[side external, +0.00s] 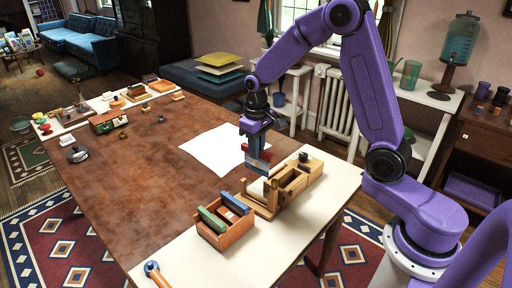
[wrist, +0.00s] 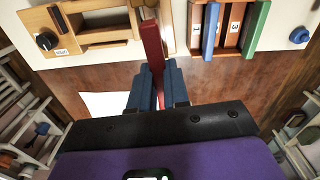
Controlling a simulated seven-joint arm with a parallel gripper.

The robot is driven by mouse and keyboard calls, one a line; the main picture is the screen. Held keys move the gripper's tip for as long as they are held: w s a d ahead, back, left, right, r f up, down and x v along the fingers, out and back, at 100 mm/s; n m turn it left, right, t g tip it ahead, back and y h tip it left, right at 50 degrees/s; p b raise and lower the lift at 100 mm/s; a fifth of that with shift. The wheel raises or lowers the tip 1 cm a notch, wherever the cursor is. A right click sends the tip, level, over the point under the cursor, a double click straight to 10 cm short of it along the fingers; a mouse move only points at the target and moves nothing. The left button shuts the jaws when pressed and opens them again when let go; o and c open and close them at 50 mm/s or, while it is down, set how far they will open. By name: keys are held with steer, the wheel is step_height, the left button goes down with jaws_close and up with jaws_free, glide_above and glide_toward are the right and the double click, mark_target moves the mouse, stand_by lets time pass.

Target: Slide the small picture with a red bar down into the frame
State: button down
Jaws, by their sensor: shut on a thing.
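My gripper (side external: 257,152) is shut on the small picture with a red bar (side external: 259,159), held upright above the table. In the wrist view the red bar (wrist: 153,48) runs between the blue fingers (wrist: 158,90) and hides part of what is below. The light wooden frame (side external: 262,206) stands on the pale end of the table, just below and in front of the held picture in the side view. In the wrist view a wooden part beside the bar (wrist: 167,28) looks like the frame. The exact gap between picture and frame is unclear.
A wooden rack (side external: 229,240) with green and blue-barred pictures stands left of the frame. A wooden box with a dark knob (side external: 297,177) adjoins it on the right. A white sheet (side external: 208,150) lies behind. The brown tabletop (side external: 130,190) is largely clear at left.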

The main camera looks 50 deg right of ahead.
steer(key=shift+f, duration=2.35)
step_height(320, 180, down, 7)
stand_by(2.4)
steer(key=c, duration=1)
jaws_free()
steer(key=shift+c, duration=0.2)
steer(key=shift+r, duration=0.15)
step_height(320, 180, up, 17)
steer(key=shift+r, duration=0.1)
steer(key=s+a+r+n, duration=0.1)
steer(key=s+a+n, duration=0.25)
steer(key=s, duration=0.35)
steer(key=s+a+r+n, duration=0.1)
steer(key=s+a+n, duration=0.1)
steer(key=s+a, duration=0.35)
steer(key=s+d+n, duration=0.2)
steer(key=s+n, duration=0.1)
steer(key=s, duration=0.6)
steer(key=s+d+n, duration=0.2)
steer(key=s+n, duration=0.1)
steer(key=s, duration=0.6)
steer(key=shift+f, duration=0.45)
